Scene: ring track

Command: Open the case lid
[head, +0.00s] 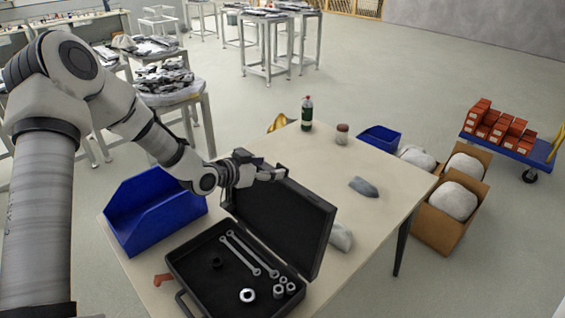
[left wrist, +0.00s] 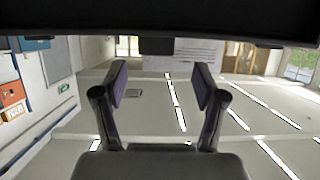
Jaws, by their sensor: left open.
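The black case (head: 199,262) lies on the table with its lid (head: 297,222) standing up, roughly upright. Inside the case are wrenches (head: 240,255), a ring-shaped nut (head: 247,296) and several sockets (head: 283,287). My left gripper (head: 274,173) is at the top edge of the lid, near its left end; I cannot tell whether it touches. In the left wrist view the left gripper's fingers (left wrist: 159,88) are apart with nothing between them. A dark band, perhaps the lid's edge (left wrist: 160,20), crosses the top of that view. My right gripper is not in view.
A blue bin (head: 150,215) stands left of the case. A pale lump (head: 341,237) lies right of the lid. The table's right middle is mostly free.

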